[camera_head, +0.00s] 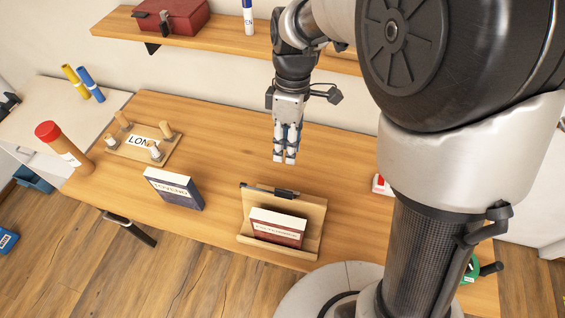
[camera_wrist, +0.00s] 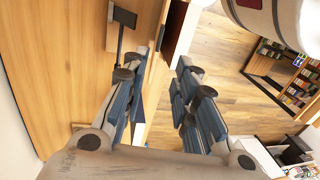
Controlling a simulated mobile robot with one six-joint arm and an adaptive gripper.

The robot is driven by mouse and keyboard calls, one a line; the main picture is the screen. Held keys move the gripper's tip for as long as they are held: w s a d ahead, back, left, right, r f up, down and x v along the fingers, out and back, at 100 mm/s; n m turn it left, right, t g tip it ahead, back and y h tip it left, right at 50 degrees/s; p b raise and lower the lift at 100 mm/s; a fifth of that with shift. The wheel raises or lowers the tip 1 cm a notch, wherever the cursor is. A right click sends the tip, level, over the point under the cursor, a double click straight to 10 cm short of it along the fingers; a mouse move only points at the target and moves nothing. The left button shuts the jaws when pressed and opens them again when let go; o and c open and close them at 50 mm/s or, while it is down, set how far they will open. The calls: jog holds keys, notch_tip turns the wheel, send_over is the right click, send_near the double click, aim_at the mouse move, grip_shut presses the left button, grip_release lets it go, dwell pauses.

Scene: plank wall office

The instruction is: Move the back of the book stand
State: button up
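The wooden book stand (camera_head: 315,220) stands near the table's front edge in the head view. A dark red book with a white label (camera_head: 277,227) sits in it, against its tilted back board (camera_head: 258,198). A black piece (camera_head: 285,193) is at the board's top edge; a black piece also shows in the wrist view (camera_wrist: 125,18). My gripper (camera_head: 285,160) points down, behind and above the stand, apart from it. Its fingers show a gap with nothing between them, clearer in the wrist view (camera_wrist: 163,62).
A dark blue book (camera_head: 173,188) stands left of the stand. Further left are a pegged wooden board (camera_head: 172,157) and a red-capped tube (camera_head: 62,147). A shelf (camera_head: 205,42) runs along the wall behind. The wooden table (camera_head: 225,155) is clear around my gripper.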

aim_at(284, 191)
jog(key=s+f+b, duration=0.1)
jog(key=f, duration=0.4)
jog(key=s+f+b, duration=0.1)
jog(key=f, duration=0.4)
jog(key=a+f+b, duration=0.1)
jog(key=f, duration=0.4)
jog(key=shift+s+f, duration=0.15)
jog(key=shift+s, duration=0.25)
grip_shut()
